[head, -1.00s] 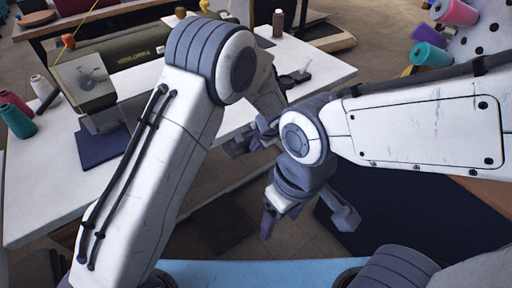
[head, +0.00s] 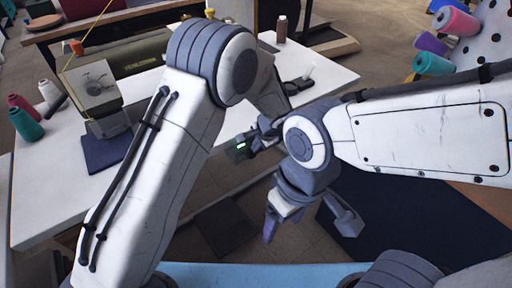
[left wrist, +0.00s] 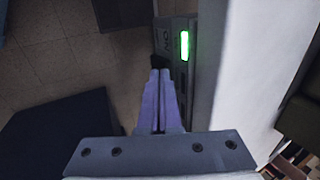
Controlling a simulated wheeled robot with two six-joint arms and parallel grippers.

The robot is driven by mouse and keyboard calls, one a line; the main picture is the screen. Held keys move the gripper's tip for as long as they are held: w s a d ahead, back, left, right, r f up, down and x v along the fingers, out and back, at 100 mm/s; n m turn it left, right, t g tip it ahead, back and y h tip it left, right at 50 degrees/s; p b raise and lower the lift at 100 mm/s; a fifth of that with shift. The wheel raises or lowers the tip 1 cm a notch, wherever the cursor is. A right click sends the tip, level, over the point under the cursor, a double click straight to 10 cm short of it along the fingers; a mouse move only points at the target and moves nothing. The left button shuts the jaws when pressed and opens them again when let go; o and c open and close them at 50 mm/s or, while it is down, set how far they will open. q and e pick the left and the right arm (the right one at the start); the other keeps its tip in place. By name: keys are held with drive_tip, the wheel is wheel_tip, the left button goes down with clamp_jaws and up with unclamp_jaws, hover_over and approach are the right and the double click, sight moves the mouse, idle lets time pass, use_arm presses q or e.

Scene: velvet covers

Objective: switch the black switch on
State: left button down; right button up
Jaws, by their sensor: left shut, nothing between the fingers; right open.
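The switch box (head: 237,153) is a dark grey box at the table's front edge, with a lit green lamp. In the left wrist view the box (left wrist: 170,28) shows the lamp glowing bright green (left wrist: 184,45) beside pale lettering. A small black part (left wrist: 158,62), seemingly the switch, sits at the box's left side, just at my fingertips; contact is unclear. My left gripper (left wrist: 160,72) is shut and empty, its purple fingers pointing at the box. In the head view it is partly hidden behind my right arm. My right gripper (head: 308,222) is open and empty, lower down, away from the box.
The white table (head: 60,190) holds a sewing machine (head: 105,85), thread cones (head: 25,124) and a brown bottle (head: 281,28). A pegboard with colourful spools (head: 434,64) stands at the upper right. A dark mat (head: 385,215) lies on the floor.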

use_arm(q)
drive_tip(key=s+v, duration=0.1)
drive_tip(key=v, duration=1)
drive_tip(key=shift+s+d+p, duration=0.25)
drive_tip(key=shift+d+p, duration=0.05)
drive_tip(key=shift+d, duration=0.2)
use_arm(e)
drive_tip(key=shift+s+r, duration=0.3)
drive_tip(key=shift+s, duration=0.2)
